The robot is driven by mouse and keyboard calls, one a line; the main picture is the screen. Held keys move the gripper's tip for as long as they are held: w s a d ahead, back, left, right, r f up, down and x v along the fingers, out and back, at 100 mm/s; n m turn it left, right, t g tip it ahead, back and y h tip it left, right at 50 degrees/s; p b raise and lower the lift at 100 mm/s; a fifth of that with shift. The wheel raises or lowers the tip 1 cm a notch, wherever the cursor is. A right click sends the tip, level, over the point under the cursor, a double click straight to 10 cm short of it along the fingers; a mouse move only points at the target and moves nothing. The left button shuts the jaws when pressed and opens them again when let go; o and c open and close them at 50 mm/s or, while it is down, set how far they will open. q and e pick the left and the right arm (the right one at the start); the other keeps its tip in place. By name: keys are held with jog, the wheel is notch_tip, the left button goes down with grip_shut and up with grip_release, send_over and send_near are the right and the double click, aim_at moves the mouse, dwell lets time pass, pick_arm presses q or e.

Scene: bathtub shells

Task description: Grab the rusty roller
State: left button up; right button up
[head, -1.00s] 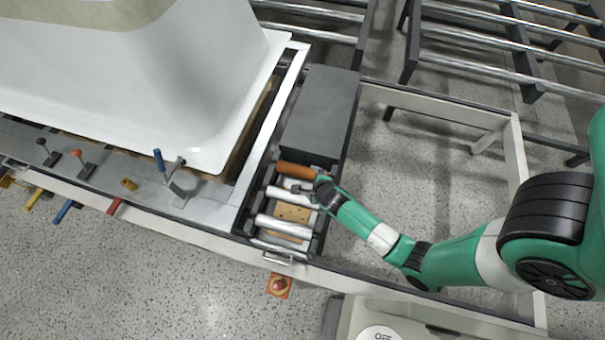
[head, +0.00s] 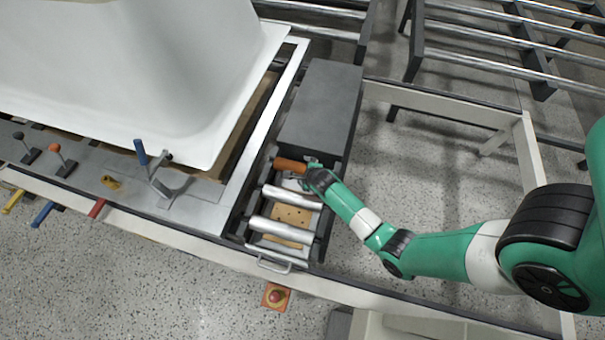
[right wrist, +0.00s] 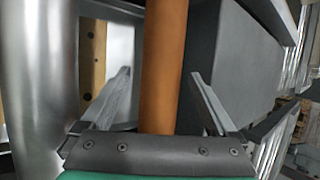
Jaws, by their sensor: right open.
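The rusty roller (head: 290,165) is orange-brown and lies at the far end of the row of rollers, beside the grey box. In the right wrist view the rusty roller (right wrist: 165,60) runs up the middle of the picture. My right gripper (head: 299,177) is at the roller's right end. In the wrist view its open fingers (right wrist: 160,76) stand on either side of the roller, with gaps on both sides. The hand hides part of the roller's right end in the head view. My left gripper is not in view.
Shiny steel rollers (head: 283,228) lie nearer in the same frame, and one fills the left of the wrist view. A dark grey box (head: 320,105) stands just behind the rusty roller. A white tub shell (head: 190,90) stands to the left.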

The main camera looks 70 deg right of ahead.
aim_at(304, 170)
jog(key=shift+r, duration=0.1)
grip_shut()
dwell(0.3)
jog(key=shift+r, duration=0.15)
notch_tip(304, 170, up, 10)
jog(key=p, duration=0.9)
